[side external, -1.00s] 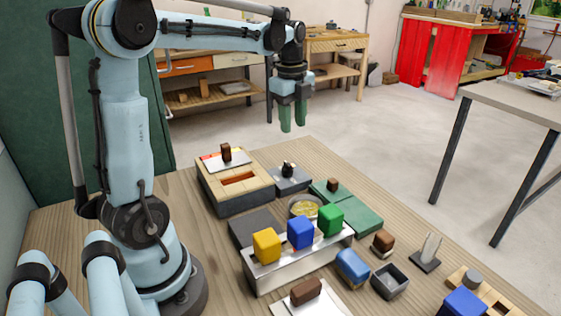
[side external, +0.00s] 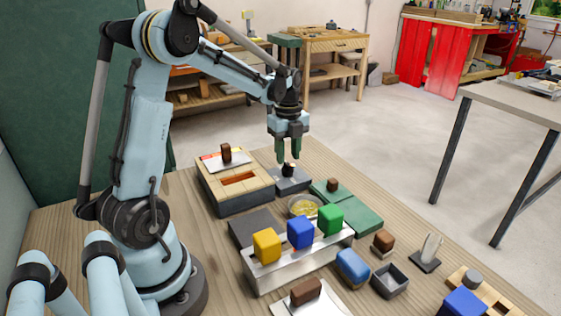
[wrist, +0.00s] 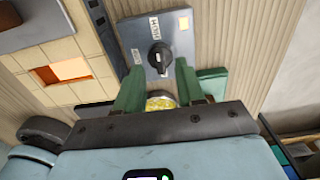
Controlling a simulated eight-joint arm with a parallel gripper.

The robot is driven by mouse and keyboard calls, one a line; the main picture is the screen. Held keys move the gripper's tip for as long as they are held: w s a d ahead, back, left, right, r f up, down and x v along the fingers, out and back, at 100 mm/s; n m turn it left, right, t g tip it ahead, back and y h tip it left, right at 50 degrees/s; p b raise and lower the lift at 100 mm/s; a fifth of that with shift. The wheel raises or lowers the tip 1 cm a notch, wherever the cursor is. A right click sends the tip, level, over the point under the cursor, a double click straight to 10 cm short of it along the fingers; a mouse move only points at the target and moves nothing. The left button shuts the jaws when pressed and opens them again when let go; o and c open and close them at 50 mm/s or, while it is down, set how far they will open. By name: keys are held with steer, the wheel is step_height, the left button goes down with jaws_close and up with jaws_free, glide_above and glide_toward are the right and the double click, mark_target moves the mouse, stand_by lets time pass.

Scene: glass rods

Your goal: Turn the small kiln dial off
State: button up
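The kiln dial is a black knob (wrist: 160,57) on a small grey panel (wrist: 178,45) with white labels; one label seems to carry lettering I cannot read surely. In the side view the dial (side external: 289,169) stands on its dark grey box (side external: 291,184), beside the kiln. My gripper (side external: 288,158) points down just above the dial, its green fingers partly hiding it. In the wrist view my gripper (wrist: 159,76) is open, with the knob showing between and beyond the fingertips. I cannot tell whether the fingers touch it. The knob's pointer setting is unclear.
The brick kiln (side external: 235,195) with an orange opening stands left of the dial box. A green mat (side external: 357,216) and a glass dish of yellow bits (side external: 304,206) lie in front. A metal rack (side external: 290,265) holds yellow, blue and green blocks.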

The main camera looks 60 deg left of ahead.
steer(key=shift+f, duration=1.05)
jaws_close()
